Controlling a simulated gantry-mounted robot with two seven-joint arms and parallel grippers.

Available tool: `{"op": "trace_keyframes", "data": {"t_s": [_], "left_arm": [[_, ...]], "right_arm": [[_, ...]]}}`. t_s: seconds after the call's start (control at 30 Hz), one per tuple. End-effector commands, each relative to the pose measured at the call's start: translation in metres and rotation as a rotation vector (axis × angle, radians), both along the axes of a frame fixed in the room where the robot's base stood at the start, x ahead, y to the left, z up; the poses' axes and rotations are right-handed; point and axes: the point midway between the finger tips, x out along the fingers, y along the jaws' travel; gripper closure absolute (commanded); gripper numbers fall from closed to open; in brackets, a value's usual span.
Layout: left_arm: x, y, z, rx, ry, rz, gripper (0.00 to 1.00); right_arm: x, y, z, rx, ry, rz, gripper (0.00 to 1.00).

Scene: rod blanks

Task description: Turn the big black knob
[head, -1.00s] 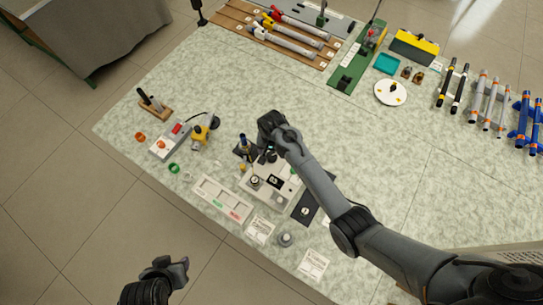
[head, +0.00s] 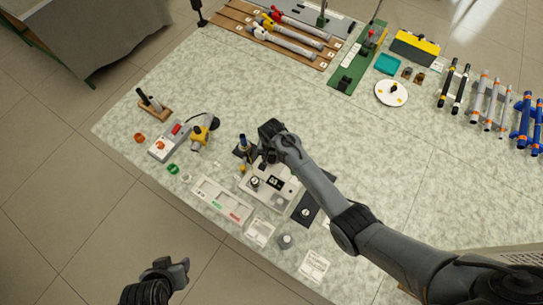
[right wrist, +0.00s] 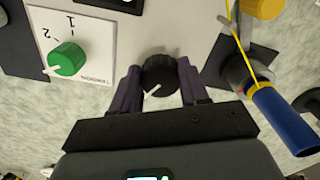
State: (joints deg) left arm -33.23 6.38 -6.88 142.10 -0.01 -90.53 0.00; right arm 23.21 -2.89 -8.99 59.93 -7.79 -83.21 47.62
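The big black knob (right wrist: 160,75) shows in the right wrist view on a light grey panel, its white pointer line aimed to the lower left. My right gripper (right wrist: 159,82) has its two fingers apart, one on each side of the knob, very close to it; firm contact is not visible. In the head view my right gripper (head: 265,155) is over the back edge of the grey device (head: 264,194) and hides the knob. My left gripper (head: 178,266) is off the table's front edge, away from everything; its fingers are too small to judge.
A green knob (right wrist: 67,60) on a white numbered plate sits left of the black knob in the wrist view. A blue-handled tool (right wrist: 283,117) stands close on the right. A tray (head: 221,199) lies left of the device.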

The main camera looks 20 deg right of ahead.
Motion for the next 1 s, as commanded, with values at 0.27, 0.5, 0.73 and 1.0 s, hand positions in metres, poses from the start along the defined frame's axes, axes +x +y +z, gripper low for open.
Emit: {"op": "trace_keyframes", "data": {"t_s": [0.27, 0.5, 0.73, 1.0], "left_arm": [[0.000, 0.002, 0.001, 0.007, 0.000, -0.004, 0.57], [0.000, 0.003, 0.008, 0.014, 0.000, -0.009, 0.57], [0.000, 0.003, 0.023, 0.014, 0.000, -0.009, 0.57], [0.000, 0.002, 0.040, 0.008, 0.000, -0.005, 0.57]], "right_arm": [[0.000, 0.000, 0.000, 0.000, 0.001, 0.004, 0.86], [0.000, -0.001, 0.002, -0.001, 0.000, 0.067, 0.86], [-0.001, -0.002, 0.004, -0.002, 0.002, 0.220, 0.86], [-0.001, -0.003, 0.003, -0.002, 0.002, 0.472, 0.86]]}}
